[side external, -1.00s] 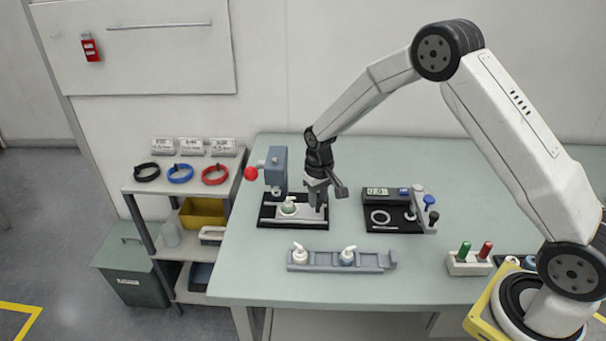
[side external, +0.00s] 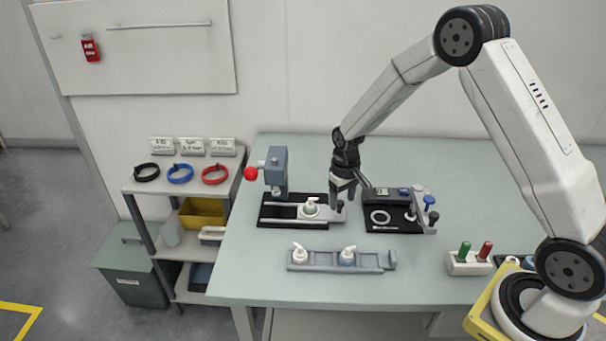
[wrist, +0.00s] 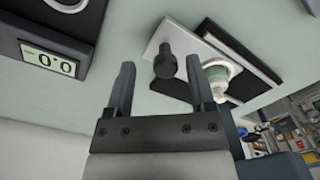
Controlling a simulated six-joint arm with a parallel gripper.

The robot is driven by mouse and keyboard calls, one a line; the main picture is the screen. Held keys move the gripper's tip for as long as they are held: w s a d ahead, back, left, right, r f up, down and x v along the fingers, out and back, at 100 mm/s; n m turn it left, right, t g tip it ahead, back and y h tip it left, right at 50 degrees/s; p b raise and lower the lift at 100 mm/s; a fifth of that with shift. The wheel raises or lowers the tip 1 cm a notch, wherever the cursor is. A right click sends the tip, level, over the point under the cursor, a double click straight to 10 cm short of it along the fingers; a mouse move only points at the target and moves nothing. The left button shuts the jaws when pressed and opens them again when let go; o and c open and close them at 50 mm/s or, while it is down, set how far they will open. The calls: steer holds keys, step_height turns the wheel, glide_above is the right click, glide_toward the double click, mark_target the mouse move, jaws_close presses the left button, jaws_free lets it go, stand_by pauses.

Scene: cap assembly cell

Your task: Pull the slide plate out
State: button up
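The light slide plate (side external: 327,214) sits drawn out to the right on the black base (side external: 283,222) of the grey press, carrying a green-and-white part (side external: 311,207). That part stands to the right of the press head. In the wrist view the plate (wrist: 178,38) has a dark upright knob (wrist: 165,63) near its end. My gripper (side external: 343,197) is at the plate's right end. In the wrist view its fingers (wrist: 159,65) are open, with the knob between them and gaps on both sides.
The grey press (side external: 276,168) with a red ball handle (side external: 250,174) stands left. A black fixture with a display (side external: 381,192) is close on the right. A grey rail (side external: 325,266) with two white pump caps lies in front. The table's front left is clear.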

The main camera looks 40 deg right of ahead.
steer(key=shift+r, duration=0.1)
steer(key=shift+r, duration=3.85)
steer(key=s+a+t, duration=0.1)
steer(key=s+a, duration=0.1)
steer(key=s, duration=0.3)
steer(key=s+a+r, duration=0.1)
steer(key=s+a, duration=0.1)
steer(key=s, duration=0.4)
steer(key=s+a+r+n+t, duration=0.1)
steer(key=s+a, duration=0.1)
steer(key=s, duration=0.4)
steer(key=shift+s+a+t, duration=0.2)
steer(key=shift+a+t, duration=0.05)
steer(key=shift+t, duration=0.05)
